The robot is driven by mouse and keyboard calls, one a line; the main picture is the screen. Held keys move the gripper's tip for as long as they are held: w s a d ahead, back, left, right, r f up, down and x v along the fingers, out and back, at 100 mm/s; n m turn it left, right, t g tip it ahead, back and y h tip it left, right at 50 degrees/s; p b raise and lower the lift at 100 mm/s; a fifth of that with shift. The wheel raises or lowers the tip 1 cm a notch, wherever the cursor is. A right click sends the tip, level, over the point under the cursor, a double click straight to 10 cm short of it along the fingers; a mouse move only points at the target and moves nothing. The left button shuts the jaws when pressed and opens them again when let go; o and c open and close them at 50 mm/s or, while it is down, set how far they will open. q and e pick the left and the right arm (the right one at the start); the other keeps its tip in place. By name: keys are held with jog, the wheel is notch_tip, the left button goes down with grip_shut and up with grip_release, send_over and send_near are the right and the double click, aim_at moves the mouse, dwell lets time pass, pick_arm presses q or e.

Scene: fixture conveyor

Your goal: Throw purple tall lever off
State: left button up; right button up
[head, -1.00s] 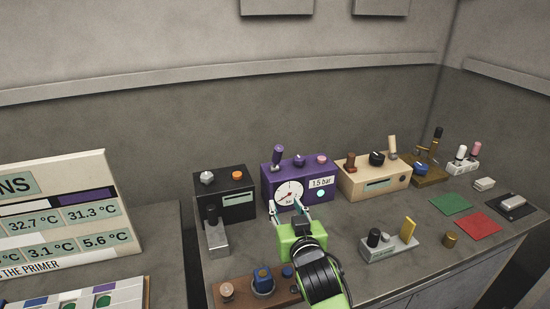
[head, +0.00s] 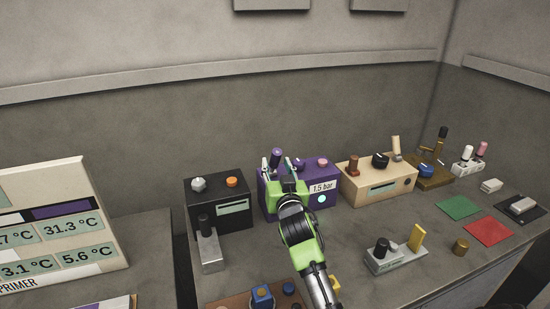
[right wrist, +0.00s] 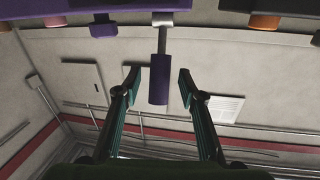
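The purple tall lever (head: 277,157) stands on top of the purple box (head: 324,201) at its left end. My right gripper (head: 277,166) is raised in front of the box, with its fingertips around the lever's height. In the right wrist view the lever's purple handle (right wrist: 158,85) on a grey metal stem lies between the two fingers of the open gripper (right wrist: 158,82), with a visible gap on each side. The gripper hides the dial gauge on the box front. My left gripper is not in view.
A black box (head: 218,204) stands close on the left and a beige box (head: 377,182) close on the right, both with knobs on top.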

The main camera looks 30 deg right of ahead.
aim_at(276, 163)
jog(key=shift+x, duration=1)
jog(key=shift+w+d+r, duration=0.15)
jog(key=shift+w, duration=0.1)
jog(key=shift+w+d, duration=0.1)
jog(key=shift+w, duration=0.15)
grip_shut()
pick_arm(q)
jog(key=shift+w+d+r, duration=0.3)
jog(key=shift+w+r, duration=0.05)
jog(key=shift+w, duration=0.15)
